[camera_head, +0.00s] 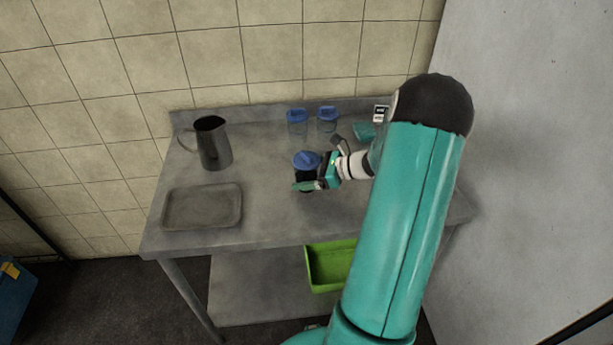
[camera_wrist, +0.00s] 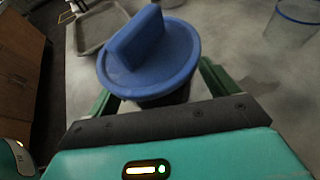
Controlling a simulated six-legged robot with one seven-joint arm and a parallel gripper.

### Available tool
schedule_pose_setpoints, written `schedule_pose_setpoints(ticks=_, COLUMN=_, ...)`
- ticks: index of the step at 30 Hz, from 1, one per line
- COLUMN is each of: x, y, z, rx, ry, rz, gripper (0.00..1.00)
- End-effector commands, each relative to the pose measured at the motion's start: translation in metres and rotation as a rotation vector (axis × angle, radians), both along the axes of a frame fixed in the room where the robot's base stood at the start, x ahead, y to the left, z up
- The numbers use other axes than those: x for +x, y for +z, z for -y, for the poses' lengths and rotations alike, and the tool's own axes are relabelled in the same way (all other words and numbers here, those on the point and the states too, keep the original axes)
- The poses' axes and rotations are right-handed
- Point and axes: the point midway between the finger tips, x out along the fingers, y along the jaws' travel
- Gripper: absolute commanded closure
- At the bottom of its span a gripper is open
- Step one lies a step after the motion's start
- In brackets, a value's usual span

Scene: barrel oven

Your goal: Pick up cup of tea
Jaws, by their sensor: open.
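A cup with a dark body and a round blue lid (camera_head: 306,159) stands on the metal table (camera_head: 262,218), left of the arm. In the wrist view the blue lid (camera_wrist: 150,55), with its raised ridge, fills the upper middle, and the dark body shows only a little below it. My gripper (camera_head: 318,172) is open, with its green fingers on either side of the cup in the wrist view (camera_wrist: 155,85). Whether the fingers touch the cup cannot be told. The cup's contents are hidden by the lid.
A dark metal pitcher (camera_head: 213,145) and a shallow metal tray (camera_head: 202,206) are on the left. A green bin (camera_head: 330,268) sits below the tabletop. The table's front middle is clear.

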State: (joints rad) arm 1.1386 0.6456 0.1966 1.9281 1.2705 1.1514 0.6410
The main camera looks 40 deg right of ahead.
Motion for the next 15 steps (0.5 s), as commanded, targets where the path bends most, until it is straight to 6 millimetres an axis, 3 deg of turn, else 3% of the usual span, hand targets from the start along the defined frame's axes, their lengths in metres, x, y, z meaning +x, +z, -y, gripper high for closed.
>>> schedule_pose_setpoints(ticks=3, x=-0.0003, y=0.0002, z=0.0002, rx=0.000, ry=0.000, rz=0.000, gripper=0.18)
schedule_pose_setpoints(ticks=10, x=-0.0004, y=0.0003, z=0.0002, rx=-0.001, ry=0.000, rz=0.001, gripper=0.63)
schedule_pose_setpoints(ticks=15, x=-0.0003, y=0.0006, z=0.0003, rx=-0.001, ry=0.000, rz=0.001, gripper=0.66)
